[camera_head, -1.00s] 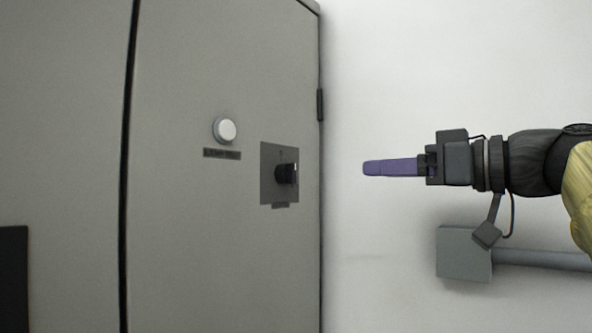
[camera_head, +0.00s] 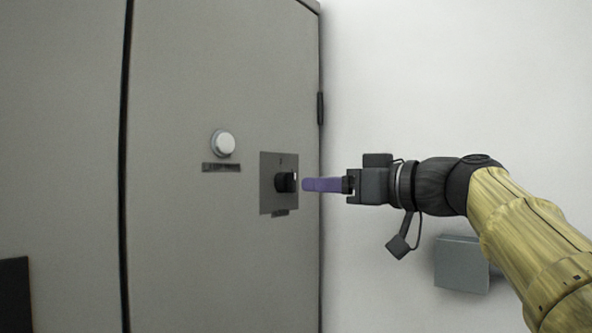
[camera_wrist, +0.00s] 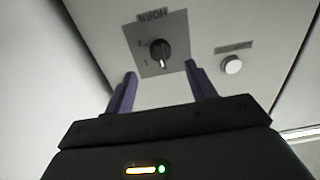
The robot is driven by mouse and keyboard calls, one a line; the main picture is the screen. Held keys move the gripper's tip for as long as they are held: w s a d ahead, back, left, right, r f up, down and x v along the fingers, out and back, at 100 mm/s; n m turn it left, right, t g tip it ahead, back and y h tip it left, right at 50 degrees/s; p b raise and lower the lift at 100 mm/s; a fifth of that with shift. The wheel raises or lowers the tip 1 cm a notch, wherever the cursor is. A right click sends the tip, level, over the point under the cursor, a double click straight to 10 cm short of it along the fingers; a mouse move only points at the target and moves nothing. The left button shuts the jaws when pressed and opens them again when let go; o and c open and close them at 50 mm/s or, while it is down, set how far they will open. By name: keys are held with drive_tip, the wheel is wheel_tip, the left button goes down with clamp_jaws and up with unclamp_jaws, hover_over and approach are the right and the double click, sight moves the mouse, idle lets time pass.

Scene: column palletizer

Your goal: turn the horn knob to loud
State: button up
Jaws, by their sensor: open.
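The horn knob (camera_head: 285,182) is a black rotary knob on a dark grey plate (camera_head: 268,205) on the grey cabinet door. In the wrist view the knob (camera_wrist: 160,50) shows a white pointer mark toward the bottom of the picture, and the plate carries the label HORN (camera_wrist: 152,15). Small marks on the plate are hard to read. My gripper (camera_head: 306,185) has purple fingers and points at the knob from the right in the head view. In the wrist view the open gripper (camera_wrist: 160,75) has its fingers apart, one to each side below the knob, with nothing between them.
A white round push button (camera_head: 223,143) with a dark label sits left of the knob plate; it also shows in the wrist view (camera_wrist: 232,65). A grey box (camera_head: 460,264) is on the white wall below my arm.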

sight(295, 183)
drive_tip(key=p+x, duration=0.3)
drive_tip(key=x, duration=0.3)
drive_tip(key=shift+w+a+r, duration=0.1)
drive_tip(key=shift+w+a, duration=0.05)
drive_tip(key=shift+a, duration=0.1)
drive_tip(key=shift+w+a, duration=0.25)
drive_tip(key=shift+w, duration=0.05)
drive_tip(key=shift+s, duration=0.25)
drive_tip(key=c, duration=0.5)
drive_tip(key=shift+w, duration=0.1)
drive_tip(key=c, duration=0.5)
